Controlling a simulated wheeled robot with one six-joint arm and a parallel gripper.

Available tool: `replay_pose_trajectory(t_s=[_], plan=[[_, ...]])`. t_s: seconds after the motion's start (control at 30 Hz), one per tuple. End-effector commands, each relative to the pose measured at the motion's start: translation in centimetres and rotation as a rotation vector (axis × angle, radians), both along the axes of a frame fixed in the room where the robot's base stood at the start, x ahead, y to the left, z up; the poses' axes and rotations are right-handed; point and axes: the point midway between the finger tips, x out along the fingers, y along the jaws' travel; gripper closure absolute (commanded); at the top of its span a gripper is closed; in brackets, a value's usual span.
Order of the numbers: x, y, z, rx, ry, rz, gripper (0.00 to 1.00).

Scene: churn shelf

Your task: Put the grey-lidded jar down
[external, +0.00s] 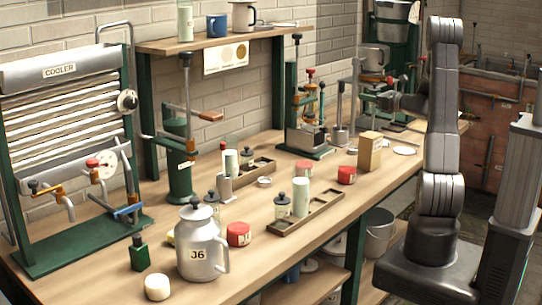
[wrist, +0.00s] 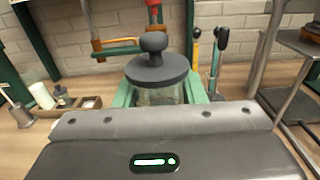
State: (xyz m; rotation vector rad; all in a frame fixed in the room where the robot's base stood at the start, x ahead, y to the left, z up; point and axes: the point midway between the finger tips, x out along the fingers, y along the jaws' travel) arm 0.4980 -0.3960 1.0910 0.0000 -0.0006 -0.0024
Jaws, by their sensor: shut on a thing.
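The grey-lidded jar (wrist: 157,75) is upright in the wrist view, with a round dark knob on its lid and a clear glass body. My gripper (wrist: 158,96) is shut on it, with greenish fingers showing at either side of the glass. The jar's base is hidden behind the gripper housing, so I cannot tell whether it touches anything. In the external view my arm reaches left over the bench's right part; the gripper and held jar are hard to make out there.
Green-framed presses stand along the back. Bare wood shows along the front edge.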

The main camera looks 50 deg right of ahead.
Motion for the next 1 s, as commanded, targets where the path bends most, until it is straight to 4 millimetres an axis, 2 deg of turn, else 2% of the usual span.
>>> replay_pose_trajectory(t_s=[0.03,0.1,0.37,0.6,1.0], plan=[[0.0,0.0,-1.3,0.007,0.004,0.0,0.89],[0.0,0.0,-2.5,0.006,0.002,0.001,0.89],[0.0,0.1,-4.6,0.001,0.001,0.002,0.89],[0.0,0.1,-7.5,0.002,0.001,0.002,0.89],[0.0,0.1,-8.2,-0.001,0.0,0.002,0.89]])
